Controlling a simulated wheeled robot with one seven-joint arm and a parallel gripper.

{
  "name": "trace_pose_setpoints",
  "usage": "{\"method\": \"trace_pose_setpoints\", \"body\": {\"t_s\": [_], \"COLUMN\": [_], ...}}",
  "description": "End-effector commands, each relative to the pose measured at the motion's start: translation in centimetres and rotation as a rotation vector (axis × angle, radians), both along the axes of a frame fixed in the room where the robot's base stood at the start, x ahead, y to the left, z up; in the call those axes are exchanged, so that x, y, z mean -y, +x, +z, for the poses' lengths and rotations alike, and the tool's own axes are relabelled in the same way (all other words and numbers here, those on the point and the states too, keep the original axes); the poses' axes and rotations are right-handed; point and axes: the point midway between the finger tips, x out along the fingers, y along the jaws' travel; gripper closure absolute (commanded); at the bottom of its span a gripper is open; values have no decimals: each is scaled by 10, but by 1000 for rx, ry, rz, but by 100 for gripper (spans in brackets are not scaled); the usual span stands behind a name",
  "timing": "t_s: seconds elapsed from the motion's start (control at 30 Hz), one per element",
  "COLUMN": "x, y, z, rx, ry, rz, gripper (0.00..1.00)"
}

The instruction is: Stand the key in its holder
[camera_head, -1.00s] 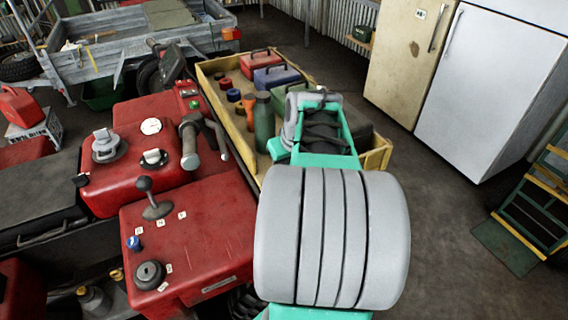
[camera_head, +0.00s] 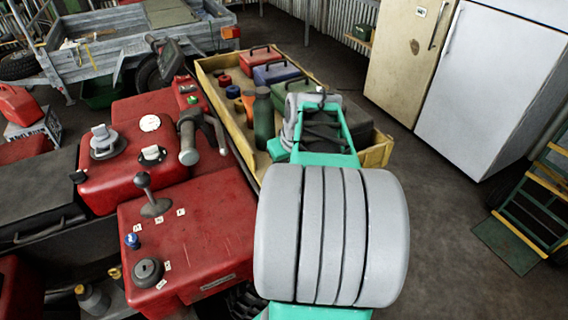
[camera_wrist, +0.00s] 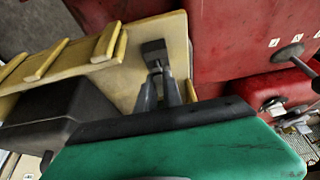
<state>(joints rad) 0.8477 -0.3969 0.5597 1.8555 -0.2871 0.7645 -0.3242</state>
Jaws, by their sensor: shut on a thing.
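My gripper (camera_wrist: 158,72) shows in the wrist view, its two dark fingers close together and pointing at the yellow wooden tray. A small dark blocky piece, apparently the key (camera_wrist: 153,48), sits at the fingertips. Its shape is too dark and small to make out fully. In the head view my own arm hides the gripper and the key. I cannot pick out the key's holder with certainty. A black round socket (camera_head: 148,271) sits on the near red panel, left of my arm.
The yellow tray (camera_head: 237,134) holds several toolboxes, a green bottle (camera_head: 263,117) and small cups. A lever (camera_head: 144,186) and a handlebar grip (camera_head: 188,143) rise from the red bodywork. Two fridges stand at back right.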

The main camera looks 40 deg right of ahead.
Motion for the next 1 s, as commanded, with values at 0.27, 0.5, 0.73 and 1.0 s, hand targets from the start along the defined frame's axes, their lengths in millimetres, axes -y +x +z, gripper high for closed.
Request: {"method": "trace_pose_setpoints", "body": {"t_s": [0.27, 0.5, 0.73, 1.0], "x": [0, 0, 0, 0], "y": [0, 0, 0, 0], "z": [-10, -17, -20, -20], "rx": [0, 0, 0, 0], "ry": [0, 0, 0, 0], "rz": [0, 0, 0, 0], "gripper": [100, 100, 83, 64]}}
